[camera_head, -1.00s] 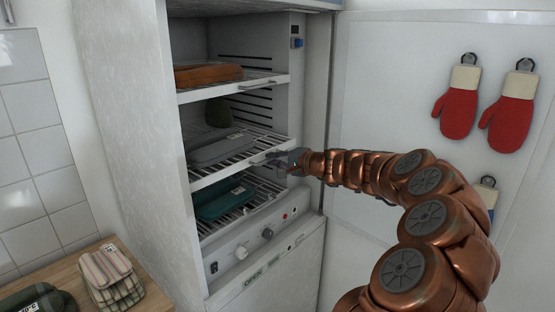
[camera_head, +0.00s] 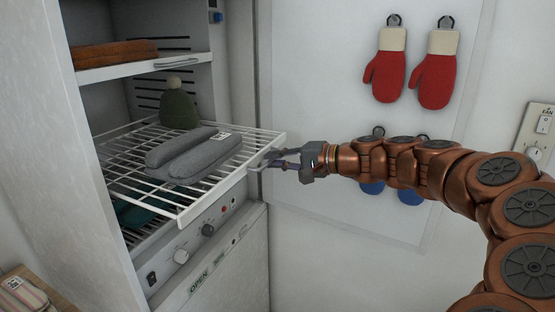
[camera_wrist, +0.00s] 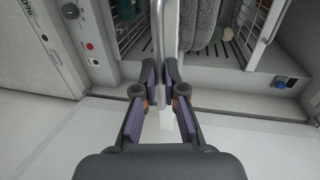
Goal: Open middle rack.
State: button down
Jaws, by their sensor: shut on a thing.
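The middle rack (camera_head: 135,172) is a white wire shelf pulled well out of the cabinet, sticking out past its front. It bears a grey folded cloth item with a tag (camera_head: 195,154) and a green knit hat with a pale pompom (camera_head: 179,108). My gripper (camera_head: 270,163) is at the rack's front right and is shut on its handle. In the wrist view, the two purple-padded fingers (camera_wrist: 164,88) close around the handle bar (camera_wrist: 159,42). The grey item (camera_wrist: 205,22) also shows there.
The top rack (camera_head: 140,66) with an orange-brown item stays inside the cabinet. A teal item (camera_head: 137,208) lies on the lower rack under the middle one. Red mittens (camera_head: 388,72) hang on the panel at right.

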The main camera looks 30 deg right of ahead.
jog(key=shift+s+d, duration=0.2)
jog(key=shift+s, duration=0.15)
jog(key=c, duration=1.2)
grip_release()
jog(key=shift+c, duration=0.2)
jog(key=v, duration=1.2)
